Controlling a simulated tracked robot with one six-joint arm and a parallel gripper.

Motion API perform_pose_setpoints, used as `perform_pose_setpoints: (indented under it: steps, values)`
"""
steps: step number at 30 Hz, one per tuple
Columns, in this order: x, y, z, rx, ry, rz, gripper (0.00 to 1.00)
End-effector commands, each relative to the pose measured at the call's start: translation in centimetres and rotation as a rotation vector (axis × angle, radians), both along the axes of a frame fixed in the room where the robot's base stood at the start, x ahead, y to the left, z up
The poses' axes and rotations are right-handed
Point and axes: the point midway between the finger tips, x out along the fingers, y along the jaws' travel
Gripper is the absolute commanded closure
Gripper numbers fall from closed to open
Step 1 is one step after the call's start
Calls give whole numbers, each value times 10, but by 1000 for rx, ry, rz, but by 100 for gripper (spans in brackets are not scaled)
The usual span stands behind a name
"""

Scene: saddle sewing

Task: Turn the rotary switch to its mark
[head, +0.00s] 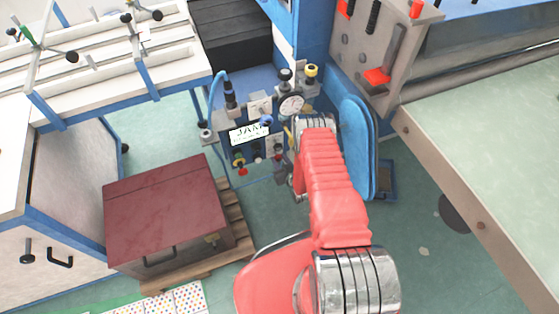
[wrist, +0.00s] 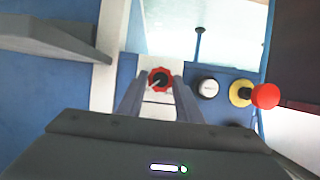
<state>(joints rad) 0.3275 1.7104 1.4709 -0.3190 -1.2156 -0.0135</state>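The rotary switch (wrist: 160,79) is a small red knob with a pale pointer bar lying at a slant across it. It sits on a white strip of the blue panel in the wrist view. My gripper (wrist: 159,93) is open. Its two grey fingers stand left and right of the switch, with a visible gap on each side; I cannot tell how far the tips are from the panel. The mark for the switch cannot be made out. In the head view my red arm reaches to the control box, and the gripper tips and switch cannot be made out.
Right of the switch are a white round button (wrist: 208,87) and a red mushroom button (wrist: 264,96) on a yellow base. A grey ledge (wrist: 55,38) juts in at the upper left. A pressure gauge (head: 291,105) and blue pad (head: 357,148) stand close to my arm.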

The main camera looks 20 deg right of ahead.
Motion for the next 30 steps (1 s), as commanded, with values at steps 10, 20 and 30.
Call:
perform_pose_setpoints:
  steps: [10, 20, 30]
  values:
    - [0, 0, 0, 0, 0, 0, 92]
    - [0, 0, 0, -34, 0, -1, 92]
    - [0, 4, 0, -212, 0, 1, 92]
